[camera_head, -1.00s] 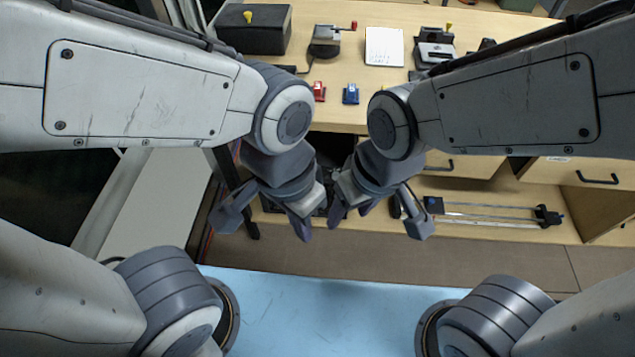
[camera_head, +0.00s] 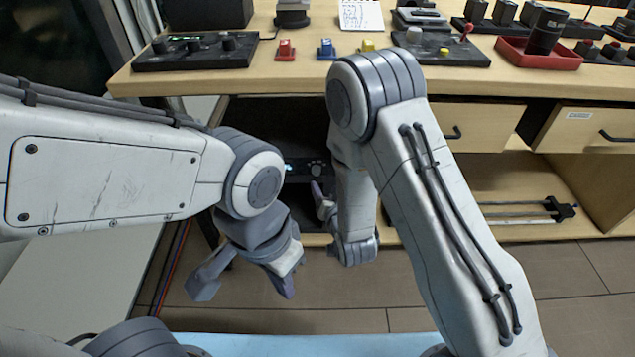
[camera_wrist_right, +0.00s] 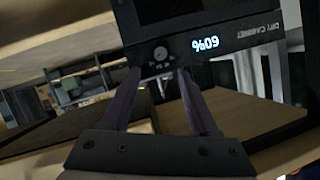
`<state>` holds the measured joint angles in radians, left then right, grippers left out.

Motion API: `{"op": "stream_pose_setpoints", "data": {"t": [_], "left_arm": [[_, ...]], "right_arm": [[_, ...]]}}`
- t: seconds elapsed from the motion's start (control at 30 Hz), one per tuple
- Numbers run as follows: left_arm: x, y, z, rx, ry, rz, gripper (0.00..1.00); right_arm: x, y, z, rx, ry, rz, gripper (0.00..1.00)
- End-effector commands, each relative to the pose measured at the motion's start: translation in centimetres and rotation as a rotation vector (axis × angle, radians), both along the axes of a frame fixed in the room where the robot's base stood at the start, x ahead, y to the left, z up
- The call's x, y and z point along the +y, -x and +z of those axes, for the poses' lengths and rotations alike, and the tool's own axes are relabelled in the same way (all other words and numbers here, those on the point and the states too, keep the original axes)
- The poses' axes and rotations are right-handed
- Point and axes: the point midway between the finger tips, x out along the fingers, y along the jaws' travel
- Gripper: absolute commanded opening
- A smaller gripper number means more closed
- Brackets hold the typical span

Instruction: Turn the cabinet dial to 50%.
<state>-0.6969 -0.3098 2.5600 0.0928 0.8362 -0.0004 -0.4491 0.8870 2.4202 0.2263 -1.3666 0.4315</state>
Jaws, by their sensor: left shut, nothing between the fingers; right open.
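The black dry cabinet (camera_head: 280,125) stands under the table, and its panel shows in the right wrist view. My right gripper (camera_wrist_right: 160,78) is open and empty. Its two fingers point at the panel, with the dial just beyond and between their tips; contact cannot be told. In the head view my right gripper (camera_head: 318,192) is partly hidden by its wrist. My left gripper (camera_head: 284,286) is shut and empty, lower, above the floor.
The wooden table (camera_head: 290,83) above the cabinet carries a black control box (camera_head: 195,52), red and blue switches and other devices. Drawers (camera_head: 480,127) and an open shelf with a metal rail (camera_head: 520,210) lie right of the cabinet. The floor in front is clear.

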Motion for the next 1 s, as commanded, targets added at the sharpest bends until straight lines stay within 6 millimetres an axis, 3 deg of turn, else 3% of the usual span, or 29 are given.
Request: {"op": "stream_pose_setpoints", "data": {"t": [0.5, 0.93, 0.97, 1.0], "left_arm": [[0.0, 0.0, -1.6, 0.0, 0.0, 0.0, 0.0], [0.0, 0.0, -1.7, 0.0, 0.0, 0.0, 0.0], [0.0, 0.0, -1.7, 0.0, 0.0, 0.0, 0.0], [0.0, 0.0, -1.7, 0.0, 0.0, 0.0, 0.0]], "right_arm": [[1.7, -7.8, -3.0, -0.001, 0.0, 0.001, 0.6], [2.0, -9.0, -3.3, 0.0, 0.001, 0.002, 0.6], [2.0, -9.0, -3.4, 0.0, 0.001, 0.002, 0.57], [2.0, -9.0, -3.4, 0.0, 0.001, 0.002, 0.41]]}}
